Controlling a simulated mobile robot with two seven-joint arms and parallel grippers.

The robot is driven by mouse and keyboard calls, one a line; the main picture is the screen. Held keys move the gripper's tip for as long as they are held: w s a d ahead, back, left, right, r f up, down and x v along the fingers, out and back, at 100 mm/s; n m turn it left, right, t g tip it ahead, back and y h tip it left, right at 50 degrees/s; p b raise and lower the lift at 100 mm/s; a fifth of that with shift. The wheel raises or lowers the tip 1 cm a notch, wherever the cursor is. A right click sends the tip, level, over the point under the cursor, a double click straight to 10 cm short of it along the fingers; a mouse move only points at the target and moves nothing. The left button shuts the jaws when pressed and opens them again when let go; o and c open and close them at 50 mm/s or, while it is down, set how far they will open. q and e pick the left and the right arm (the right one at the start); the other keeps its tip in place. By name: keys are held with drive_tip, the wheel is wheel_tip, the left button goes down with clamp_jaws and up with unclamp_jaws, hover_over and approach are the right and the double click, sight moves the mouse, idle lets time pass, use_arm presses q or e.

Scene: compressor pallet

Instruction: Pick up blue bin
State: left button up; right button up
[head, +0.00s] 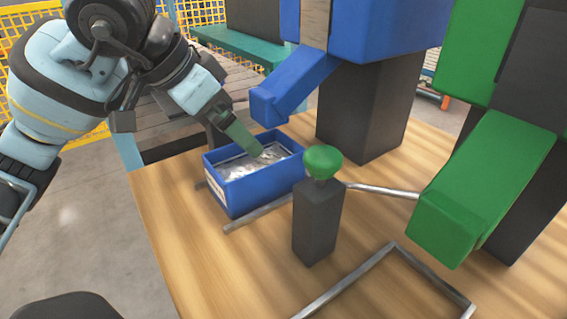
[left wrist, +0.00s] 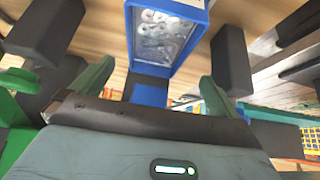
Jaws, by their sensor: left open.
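The blue bin (head: 255,190) sits upright on the wooden table, open at the top, with small metallic-looking parts inside. Its rim also shows in the left wrist view (left wrist: 203,22), beyond my fingers. My left gripper (head: 257,151) reaches in from the upper left and hangs over the bin's far left side, its green finger overlapping the opening. In the left wrist view my left gripper (left wrist: 155,88) has its two green fingers wide apart, with nothing held. Whether a finger touches the bin cannot be told. My right gripper is not in view.
A blue chute (head: 292,88) slopes down just behind the bin. A black post with a green knob (head: 322,161) stands to its front right. Metal rails (head: 345,283) lie on the wooden table (head: 180,235). A green chute (head: 470,185) stands at right.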

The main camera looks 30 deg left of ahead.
sight(256, 171)
use_arm(q)
drive_tip(key=shift+s+d+b+x, duration=0.15)
drive_tip(key=shift+b+x, duration=0.4)
drive_tip(key=shift+x, duration=1.2)
drive_tip(key=shift+s+d+b+x, duration=0.15)
drive_tip(key=shift+b+x, duration=0.35)
drive_tip(key=shift+x, duration=1.25)
drive_tip(key=shift+w+f, duration=0.25)
drive_tip(key=shift+f, duration=0.15)
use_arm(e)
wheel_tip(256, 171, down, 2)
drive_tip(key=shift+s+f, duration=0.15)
